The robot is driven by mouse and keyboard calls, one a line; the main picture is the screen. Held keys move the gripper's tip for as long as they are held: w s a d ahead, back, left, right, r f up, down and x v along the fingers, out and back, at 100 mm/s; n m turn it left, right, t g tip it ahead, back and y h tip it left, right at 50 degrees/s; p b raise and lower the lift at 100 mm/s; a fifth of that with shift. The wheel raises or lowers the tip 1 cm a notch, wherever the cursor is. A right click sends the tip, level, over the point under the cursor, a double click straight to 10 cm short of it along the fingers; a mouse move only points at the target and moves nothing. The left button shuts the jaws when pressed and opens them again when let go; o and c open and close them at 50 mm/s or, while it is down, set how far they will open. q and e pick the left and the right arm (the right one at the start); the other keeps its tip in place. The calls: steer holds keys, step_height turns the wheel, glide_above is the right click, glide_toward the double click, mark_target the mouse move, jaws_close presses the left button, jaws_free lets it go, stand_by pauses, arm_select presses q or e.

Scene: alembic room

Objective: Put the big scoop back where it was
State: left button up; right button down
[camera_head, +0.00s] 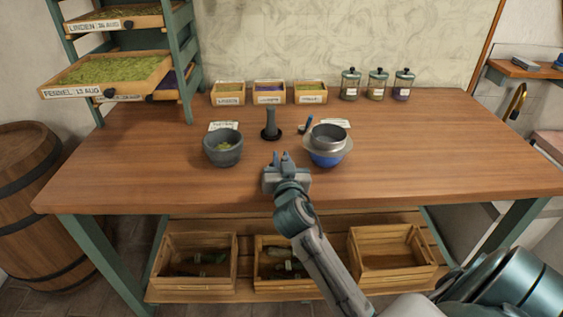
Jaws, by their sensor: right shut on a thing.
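My right gripper (282,157) is over the front middle of the table, between the mortar and the bowl. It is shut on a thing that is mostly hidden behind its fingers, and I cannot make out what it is. I do not see the big scoop clearly anywhere. A small blue and dark item (305,125), too small to identify, lies left of a metal sieve (328,138) that rests on a blue bowl (327,160). A grey mortar (222,151) with green content stands to the left. A dark upright pestle-like piece (270,120) on a round base stands behind the gripper.
The wooden table (440,150) has free room at right and left. Three labelled trays (268,99) and three lidded jars (377,92) line the back. A drying rack (183,60) stands at left. Crates (390,276) sit on the shelf below. Small cards (222,126) lie behind the mortar.

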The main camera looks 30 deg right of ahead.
arm_select(q)
steer(key=shift+w+r, duration=0.2)
steer(key=shift+r, duration=0.05)
arm_select(e)
steer(key=shift+f, duration=0.1)
steer(key=c, duration=1.4)
jaws_free()
arm_select(q)
steer(key=shift+r, duration=0.1)
arm_select(e)
steer(key=shift+s+a, duration=0.2)
steer(key=shift+s, duration=0.15)
arm_select(q)
steer(key=r, duration=0.1)
steer(key=w+r+b, duration=0.1)
steer(key=w+r, duration=0.1)
steer(key=r, duration=0.1)
steer(key=shift+d+r+b, duration=0.1)
steer(key=shift+d+b, duration=0.15)
steer(key=shift+b, duration=0.15)
arm_select(e)
steer(key=v, duration=1.1)
